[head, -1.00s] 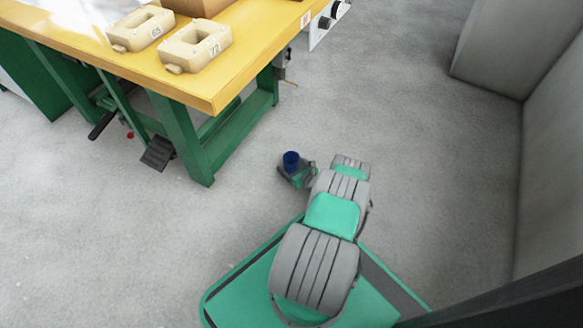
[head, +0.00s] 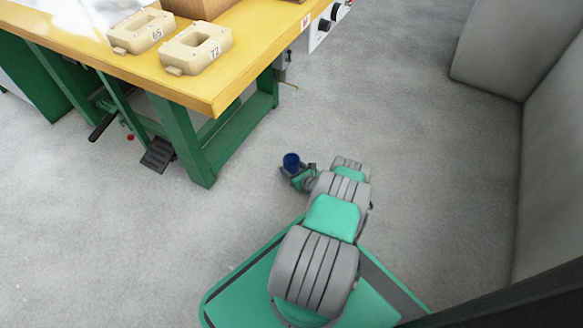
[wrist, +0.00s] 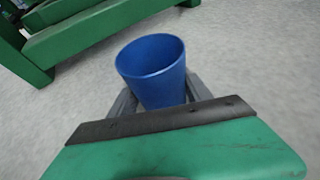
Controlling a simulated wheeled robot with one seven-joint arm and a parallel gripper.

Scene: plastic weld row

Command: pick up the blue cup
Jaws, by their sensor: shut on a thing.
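The blue cup (wrist: 153,75) is upright between the two grey fingers of my gripper (wrist: 158,95) in the wrist view. My gripper is shut on it, with one finger on each side. The lower part of the cup is hidden behind the gripper body. In the head view the small blue cup (head: 291,160) shows at the end of my gripper (head: 293,173), out over the grey floor in front of my base. I cannot tell how high above the floor the cup is.
Grey panels (head: 515,50) stand at the right. Floor between is clear.

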